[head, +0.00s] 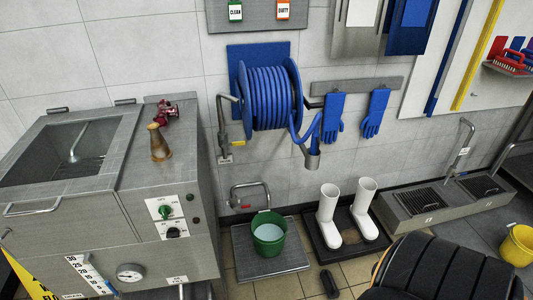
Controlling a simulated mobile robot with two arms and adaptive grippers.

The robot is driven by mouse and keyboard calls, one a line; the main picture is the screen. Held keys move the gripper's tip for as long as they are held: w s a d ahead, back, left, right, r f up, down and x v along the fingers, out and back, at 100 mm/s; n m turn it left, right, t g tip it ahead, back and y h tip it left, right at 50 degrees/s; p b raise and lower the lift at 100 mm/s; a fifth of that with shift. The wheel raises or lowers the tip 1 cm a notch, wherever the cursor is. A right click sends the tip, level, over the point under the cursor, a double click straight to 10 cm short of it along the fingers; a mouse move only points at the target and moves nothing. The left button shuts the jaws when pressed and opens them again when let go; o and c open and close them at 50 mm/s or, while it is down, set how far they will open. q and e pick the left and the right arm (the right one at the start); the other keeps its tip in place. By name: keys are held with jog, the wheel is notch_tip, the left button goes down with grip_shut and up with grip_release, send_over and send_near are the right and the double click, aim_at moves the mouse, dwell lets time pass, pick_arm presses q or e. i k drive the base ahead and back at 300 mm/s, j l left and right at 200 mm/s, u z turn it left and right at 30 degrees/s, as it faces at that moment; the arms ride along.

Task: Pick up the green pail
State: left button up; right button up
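The green pail (269,243) stands upright on a grey metal platform (294,262) on the floor, at the lower middle of the head view. It holds a pale, whitish-blue liquid or content. A bent metal pipe with a red tag is on the wall just behind it. Neither of my grippers shows in this view.
White boots (328,215) stand on a dark tray right of the pail. A black padded seat-like object (440,270) fills the lower right. A blue hose reel (270,97) hangs above. A yellow pail (517,246) stands far right.

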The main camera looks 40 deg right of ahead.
aim_at(269, 230)
jog(key=z, duration=1.45)
